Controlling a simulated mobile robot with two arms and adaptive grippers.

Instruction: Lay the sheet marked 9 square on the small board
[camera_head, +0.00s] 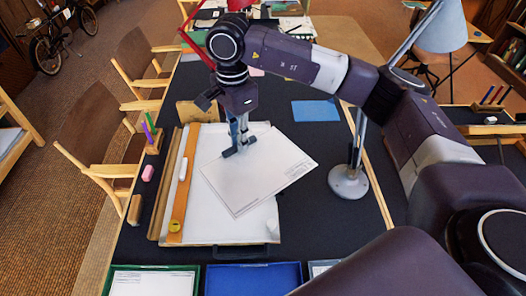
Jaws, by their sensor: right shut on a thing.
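My right gripper (239,150) points down over the drafting board and is shut on a white sheet (258,186). The sheet lies turned at an angle to the board, its right corner past the board's right side. Small print shows near its edges, but I cannot read a 9. The drafting board (205,236) lies on the dark table with pale paper on it. I cannot tell whether the sheet touches the board, nor whether this is the small board. My left gripper is not in view.
A wooden straightedge (184,182) runs along the board's left side, with a white block (183,169) and a yellow tape roll (175,226) on it. A lamp base (348,183) stands right of the board. A blue tray (252,281) and green tray (192,268) line the front.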

